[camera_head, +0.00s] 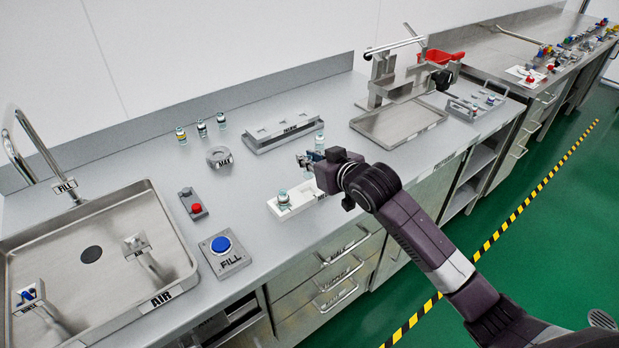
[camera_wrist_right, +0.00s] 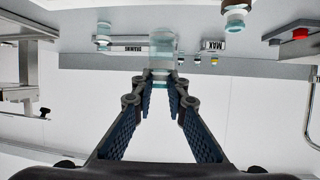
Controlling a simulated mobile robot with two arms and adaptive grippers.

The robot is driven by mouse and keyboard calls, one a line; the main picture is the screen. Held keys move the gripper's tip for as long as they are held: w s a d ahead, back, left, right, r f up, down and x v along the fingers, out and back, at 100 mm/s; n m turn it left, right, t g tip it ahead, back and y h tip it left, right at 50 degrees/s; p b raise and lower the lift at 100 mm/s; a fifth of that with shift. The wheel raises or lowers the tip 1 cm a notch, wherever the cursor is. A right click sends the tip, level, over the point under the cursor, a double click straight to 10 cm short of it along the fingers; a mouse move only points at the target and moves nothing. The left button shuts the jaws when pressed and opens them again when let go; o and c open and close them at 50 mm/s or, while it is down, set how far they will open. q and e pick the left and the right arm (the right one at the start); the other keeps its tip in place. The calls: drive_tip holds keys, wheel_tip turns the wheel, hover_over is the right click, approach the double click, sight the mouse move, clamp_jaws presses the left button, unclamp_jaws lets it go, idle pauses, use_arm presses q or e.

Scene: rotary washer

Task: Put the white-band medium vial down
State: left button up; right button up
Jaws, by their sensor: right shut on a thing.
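My right gripper (camera_head: 306,160) is shut on a clear vial, taken to be the white-band medium vial (camera_wrist_right: 162,46). In the right wrist view the vial stands between the fingertips (camera_wrist_right: 161,76). Its band is hard to make out. In the head view the gripper is over the front of the counter, by the right end of a white block (camera_head: 302,196), and mostly hides the vial. Whether the vial touches a surface is unclear. My left gripper is not in view.
Another vial (camera_head: 284,200) stands in the white block. A metal rack (camera_head: 270,139) is behind, with a vial (camera_head: 319,143) near its right end. Several vials (camera_head: 202,129) stand at the back.

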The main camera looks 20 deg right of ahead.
sight(308, 178)
drive_tip(key=shift+f, duration=3.35)
drive_tip(key=shift+f, duration=0.15)
drive_tip(key=o, duration=0.8)
drive_tip(key=shift+o, duration=0.2)
drive_tip(key=v, duration=1.2)
drive_tip(key=shift+r+b, duration=0.2)
drive_tip(key=shift+b, duration=0.1)
